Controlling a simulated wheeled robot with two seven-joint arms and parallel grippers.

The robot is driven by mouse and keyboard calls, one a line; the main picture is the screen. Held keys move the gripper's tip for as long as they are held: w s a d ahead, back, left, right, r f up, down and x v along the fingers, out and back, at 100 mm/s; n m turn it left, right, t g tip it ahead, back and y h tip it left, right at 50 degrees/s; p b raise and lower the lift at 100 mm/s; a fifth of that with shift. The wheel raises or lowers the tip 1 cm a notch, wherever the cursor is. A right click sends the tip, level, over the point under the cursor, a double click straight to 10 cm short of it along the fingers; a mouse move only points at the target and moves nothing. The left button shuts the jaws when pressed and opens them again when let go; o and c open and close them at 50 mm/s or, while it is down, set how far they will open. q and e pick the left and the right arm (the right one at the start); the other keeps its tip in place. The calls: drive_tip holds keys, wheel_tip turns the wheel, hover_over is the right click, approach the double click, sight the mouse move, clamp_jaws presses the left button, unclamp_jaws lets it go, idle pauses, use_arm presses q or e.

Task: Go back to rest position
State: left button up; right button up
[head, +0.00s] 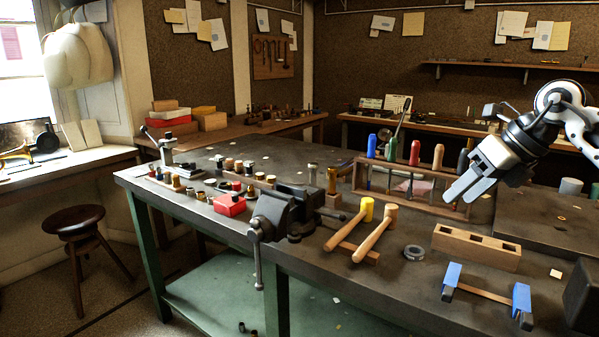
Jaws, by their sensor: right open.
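My right gripper (459,194) hangs in the air above the right part of the dark workbench (310,262), in front of the right end of the wooden tool rack. Its fingers point down and to the left, it is open, and I see nothing between the fingers. My right arm comes in from the right edge. My left gripper is not in the head view.
A wooden rack (430,203) holds several coloured-handled tools. A vise (272,217) sits on the front edge. Two mallets (375,233), a tape roll (414,252), a wooden block (476,247) and blue-ended clamp (487,292) lie nearby. A stool (75,221) stands left.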

drive_tip(key=s+a+f+m+t+y, duration=0.15)
drive_tip(key=a+f+y, duration=0.25)
drive_tip(key=a, duration=0.5)
drive_tip(key=s+a+f+m+y, duration=0.25)
drive_tip(key=a+f+y, duration=0.2)
drive_tip(key=a, duration=0.45)
drive_tip(key=s+a+f+m+y, duration=0.1)
drive_tip(key=a+f+m+y, duration=0.1)
drive_tip(key=a+f+y, duration=0.45)
drive_tip(key=s+d+f+m+t+h, duration=0.2)
drive_tip(key=s+f+m+h, duration=0.6)
drive_tip(key=m, duration=0.7)
drive_tip(key=s+d+f+m+t+h, duration=0.2)
drive_tip(key=s+f+m+h, duration=0.6)
drive_tip(key=s+f+m, duration=0.4)
wheel_tip(320, 180, down, 5)
drive_tip(key=d+m, duration=0.1)
drive_tip(key=m, duration=0.3)
drive_tip(key=shift+d+h, duration=0.2)
drive_tip(key=shift+h, duration=0.1)
